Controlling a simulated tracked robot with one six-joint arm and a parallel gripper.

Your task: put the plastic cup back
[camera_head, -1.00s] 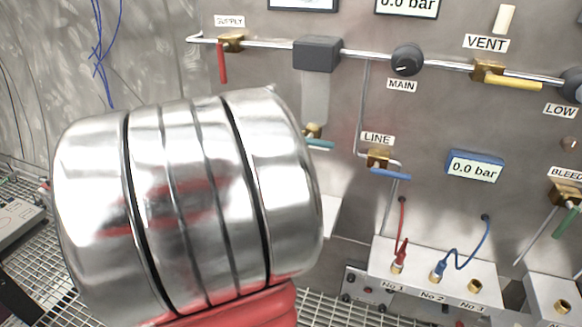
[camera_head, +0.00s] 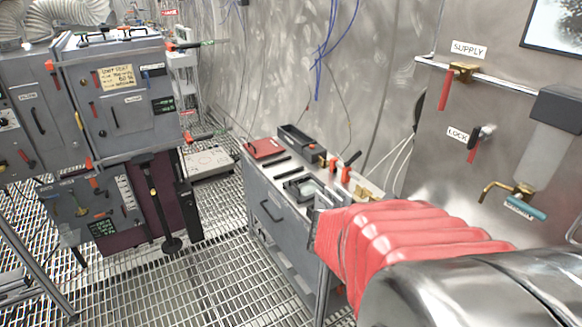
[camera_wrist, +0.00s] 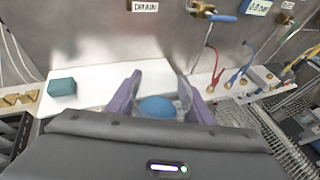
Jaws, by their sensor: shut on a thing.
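My gripper (camera_wrist: 160,85) shows in the wrist view, with a purple finger on each side. It is shut on what appears to be the plastic cup (camera_wrist: 157,107), seen from above as a rounded blue shape with a pale, clear-looking edge. The near side of the cup is hidden behind the dark gripper body. The cup is over or at a white shelf (camera_wrist: 95,80) under the steel panel; I cannot tell whether it touches the shelf. In the head view my red-sleeved arm hides the gripper and the cup.
A teal block (camera_wrist: 62,87) lies on the shelf's left part. Red and blue cables plug into a white strip at the right. In the head view, a grey workbench (camera_head: 290,225) with tools stands left of my arm, and grey cabinets (camera_head: 115,100) stand further left. Grating floor lies between.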

